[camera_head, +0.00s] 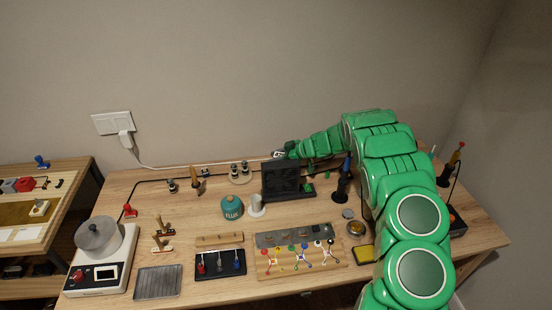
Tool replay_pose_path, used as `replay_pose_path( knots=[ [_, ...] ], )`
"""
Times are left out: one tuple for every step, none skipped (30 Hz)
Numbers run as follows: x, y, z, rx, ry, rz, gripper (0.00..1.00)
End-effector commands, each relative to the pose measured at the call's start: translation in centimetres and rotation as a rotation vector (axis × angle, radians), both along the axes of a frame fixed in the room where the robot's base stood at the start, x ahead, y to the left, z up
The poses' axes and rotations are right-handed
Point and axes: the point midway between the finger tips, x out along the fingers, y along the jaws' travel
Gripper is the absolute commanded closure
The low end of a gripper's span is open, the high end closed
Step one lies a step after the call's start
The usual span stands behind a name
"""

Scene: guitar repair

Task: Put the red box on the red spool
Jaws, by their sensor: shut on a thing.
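My gripper (279,154) is at the back of the workbench, near the wall, behind a black upright stand. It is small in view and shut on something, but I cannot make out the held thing. A small red block-like thing (25,184) lies on the side table at the left; I cannot tell if it is the red box. I cannot pick out a red spool for certain. Several small spool-like pieces stand along the back of the bench, and their colours look dark and pale.
My green arm covers the bench's right side. The black stand (287,180) is close to my gripper. A teal glue pot (232,207), a white scale with a metal pot (97,236) and a wooden tool board (330,259) fill the front. Free wood shows at centre left.

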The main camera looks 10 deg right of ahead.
Motion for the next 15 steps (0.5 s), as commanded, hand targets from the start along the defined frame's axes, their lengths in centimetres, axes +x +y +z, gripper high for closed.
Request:
replay_pose_path(
  knots=[
    [0.01,0.01,0.04,0.000,0.000,0.000,0.90],
    [0.01,0.01,0.04,0.000,0.000,0.000,0.90],
    [0.02,0.01,0.05,0.001,-0.001,0.000,0.90],
    [0.00,0.01,0.02,0.000,0.000,0.000,0.90],
    [0.01,0.02,-0.01,0.001,0.000,0.000,0.90],
    [0.01,0.02,-0.11,0.001,0.000,0.000,0.90],
    [0.01,0.01,-0.18,0.001,0.000,0.000,0.90],
    [0.00,0.02,-0.26,0.001,0.000,0.001,0.90],
    [0.01,0.02,-0.22,0.000,-0.001,0.000,0.49],
    [0.01,0.02,-0.22,0.000,0.000,0.001,0.45],
    [0.01,0.02,-0.21,0.000,0.000,0.001,0.40],
    [0.00,0.03,-0.21,0.000,0.000,0.001,0.34],
    [0.00,0.03,-0.22,0.000,0.000,0.001,0.30],
    [0.00,0.03,-0.22,0.000,0.000,0.001,0.30],
    [0.00,0.03,-0.22,0.000,0.000,0.001,0.30]
  ],
)
